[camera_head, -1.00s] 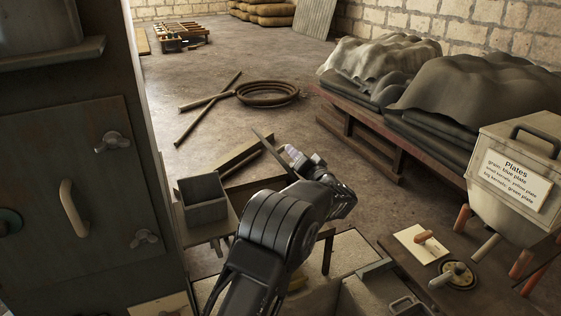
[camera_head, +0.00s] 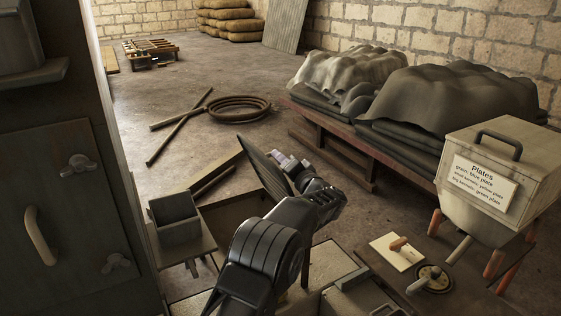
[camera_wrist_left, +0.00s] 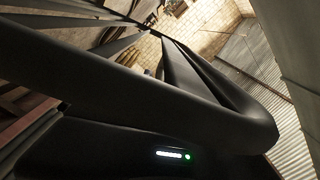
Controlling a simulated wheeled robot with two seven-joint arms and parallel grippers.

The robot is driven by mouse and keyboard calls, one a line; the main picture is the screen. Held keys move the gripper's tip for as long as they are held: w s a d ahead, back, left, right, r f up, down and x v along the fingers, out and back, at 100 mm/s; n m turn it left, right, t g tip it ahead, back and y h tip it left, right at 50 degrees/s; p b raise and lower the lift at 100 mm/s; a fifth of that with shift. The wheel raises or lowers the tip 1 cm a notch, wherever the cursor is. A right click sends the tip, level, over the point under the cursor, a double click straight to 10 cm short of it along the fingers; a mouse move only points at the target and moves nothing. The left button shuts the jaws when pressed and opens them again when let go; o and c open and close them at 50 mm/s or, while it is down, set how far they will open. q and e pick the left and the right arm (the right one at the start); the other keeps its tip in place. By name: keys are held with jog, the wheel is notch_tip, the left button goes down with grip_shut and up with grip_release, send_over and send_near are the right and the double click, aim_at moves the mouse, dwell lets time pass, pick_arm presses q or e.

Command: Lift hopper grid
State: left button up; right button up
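A dark flat slatted panel, which I take to be the hopper grid (camera_head: 262,170), stands tilted beside my left gripper (camera_head: 292,163) in the head view. In the left wrist view dark slats (camera_wrist_left: 110,42) fan out at the upper left. My left gripper appears shut on the panel's edge and holds it above the floor. The exact contact of the fingers is hidden by the dark wrist and hand. My right gripper is not in view.
A grey open box (camera_head: 175,222) stands left of my left arm, near a tall dark cabinet (camera_head: 60,190). At right are a lidded bin labelled Plates (camera_head: 500,160) and a low table (camera_head: 455,290). Covered sacks (camera_head: 450,100) lie on a pallet. A coiled hose (camera_head: 238,108) lies on the floor.

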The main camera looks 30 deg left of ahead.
aim_at(278, 176)
pick_arm(q)
jog(key=shift+o, duration=1.1)
jog(key=shift+f, duration=0.1)
jog(key=shift+s+d, duration=0.15)
jog(key=shift+d, duration=0.1)
jog(key=b+v, duration=0.2)
jog(key=v, duration=0.5)
jog(key=shift+s+d, duration=0.1)
jog(key=shift+d, duration=0.05)
